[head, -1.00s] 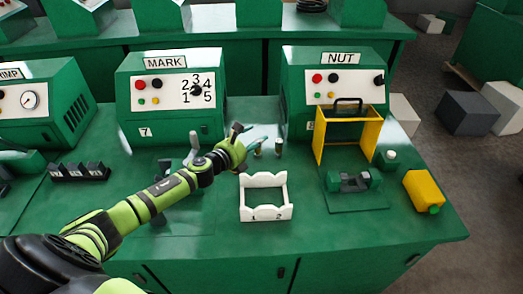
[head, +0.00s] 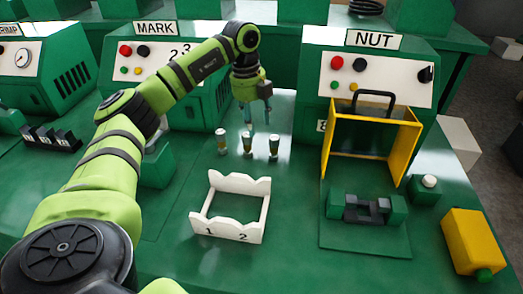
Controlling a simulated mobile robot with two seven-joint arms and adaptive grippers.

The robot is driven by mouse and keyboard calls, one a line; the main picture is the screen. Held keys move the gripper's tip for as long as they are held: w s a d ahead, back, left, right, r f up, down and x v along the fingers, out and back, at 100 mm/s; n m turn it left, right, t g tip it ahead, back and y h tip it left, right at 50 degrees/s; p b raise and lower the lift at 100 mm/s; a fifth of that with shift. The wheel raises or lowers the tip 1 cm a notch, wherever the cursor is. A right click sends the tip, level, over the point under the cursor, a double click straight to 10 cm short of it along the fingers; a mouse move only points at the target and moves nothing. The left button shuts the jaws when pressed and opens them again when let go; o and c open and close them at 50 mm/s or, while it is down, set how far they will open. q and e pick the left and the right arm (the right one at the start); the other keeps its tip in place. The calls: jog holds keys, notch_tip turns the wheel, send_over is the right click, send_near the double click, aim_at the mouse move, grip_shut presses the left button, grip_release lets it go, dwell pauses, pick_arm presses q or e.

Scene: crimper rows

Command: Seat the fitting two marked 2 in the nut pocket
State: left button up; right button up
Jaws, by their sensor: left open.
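Three small fittings with pale tops and dark, brassy lower parts stand in a row on the green bench: a left one (head: 221,142), a middle one (head: 247,144) and a right one (head: 274,147). I cannot read a 2 on any of them. My left gripper (head: 258,126) points down, open and empty, over or just behind the middle and right fittings. The nut pocket (head: 367,209) is a dark block in a green fixture at the NUT machine. I cannot see inside it clearly. My right gripper is not in view.
A white rack (head: 237,231) numbered 1 and 2 stands empty in front of the fittings. A yellow guard frame (head: 401,155) with a black handle stands behind the nut pocket. A yellow bottle (head: 471,240) lies at right. The MARK machine (head: 125,87) is behind my arm.

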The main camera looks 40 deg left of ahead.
aim_at(246, 135)
pick_arm(q)
jog(key=shift+s+a+r+n+g+y, duration=0.15)
jog(key=shift+a+n+y, duration=0.1)
jog(key=shift+a+n, duration=0.25)
jog(key=shift+s+a+r+n+g+y, duration=0.15)
jog(key=shift+a+n+y, duration=0.1)
jog(key=shift+a+n, duration=0.2)
jog(key=shift+s+a+f, duration=0.1)
jog(key=shift+f, duration=0.25)
jog(key=f, duration=0.3)
jog(key=s+f, duration=0.1)
jog(key=f, duration=0.1)
jog(key=shift+d+f, duration=0.1)
jog(key=shift+d, duration=0.3)
jog(key=shift+f, duration=0.5)
jog(key=shift+w, duration=0.1)
grip_shut()
